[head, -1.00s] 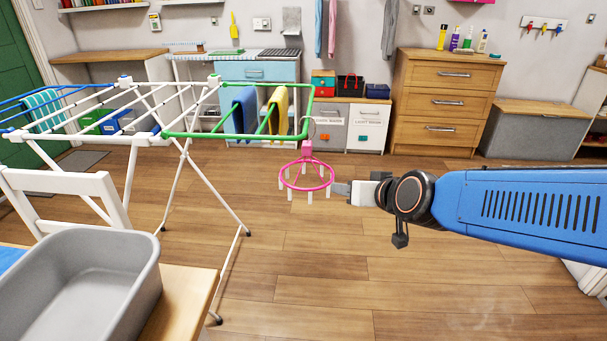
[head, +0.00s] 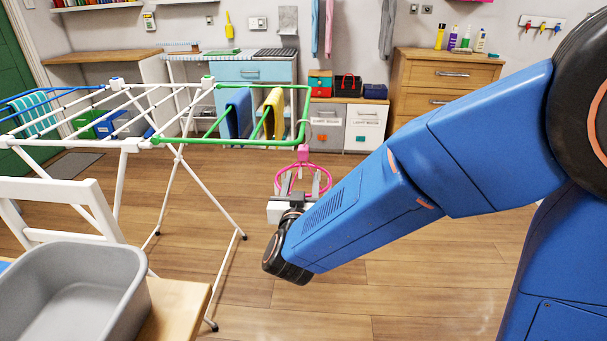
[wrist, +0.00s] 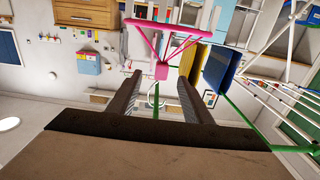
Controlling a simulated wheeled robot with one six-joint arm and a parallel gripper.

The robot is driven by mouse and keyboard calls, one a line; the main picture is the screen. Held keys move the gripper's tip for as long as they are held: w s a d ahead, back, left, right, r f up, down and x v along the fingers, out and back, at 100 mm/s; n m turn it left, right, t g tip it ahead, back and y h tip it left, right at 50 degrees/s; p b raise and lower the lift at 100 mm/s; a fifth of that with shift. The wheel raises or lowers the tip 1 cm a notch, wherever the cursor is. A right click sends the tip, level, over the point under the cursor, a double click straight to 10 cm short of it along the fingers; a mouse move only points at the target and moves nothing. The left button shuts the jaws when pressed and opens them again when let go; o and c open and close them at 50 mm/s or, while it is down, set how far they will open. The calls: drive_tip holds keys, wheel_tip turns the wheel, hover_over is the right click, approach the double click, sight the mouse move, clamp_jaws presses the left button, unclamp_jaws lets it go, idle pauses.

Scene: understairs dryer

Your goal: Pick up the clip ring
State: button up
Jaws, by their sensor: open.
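The clip ring (head: 328,181) is a pink hoop with pale pegs hanging below it and a pink hub (head: 303,153) on top. It hangs at the corner of the drying rack's green end frame. My gripper (head: 299,177) is in front of the ring and overlaps it in the head view. The wrist view is upside down. The fingers are open and hold nothing. Whether they touch the ring cannot be told.
The white drying rack (head: 176,185) stands to the left, with a blue towel (head: 237,112) and a yellow towel (head: 274,112) near its green frame (head: 225,144). A grey basin (head: 75,285) stands on a wooden table at front left. The floor around the ring is open.

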sight(305, 161)
drive_tip(key=w, duration=1.1)
drive_tip(key=shift+w+d, duration=0.1)
drive_tip(key=shift+d, duration=0.1)
drive_tip(key=shift+w+a+r, duration=0.1)
drive_tip(key=shift+w+r, duration=0.05)
drive_tip(key=shift+w, duration=1.2)
drive_tip(key=shift+w+a+r, duration=0.1)
drive_tip(key=shift+w, duration=1.25)
drive_tip(key=shift+c, duration=0.6)
clamp_jaws()
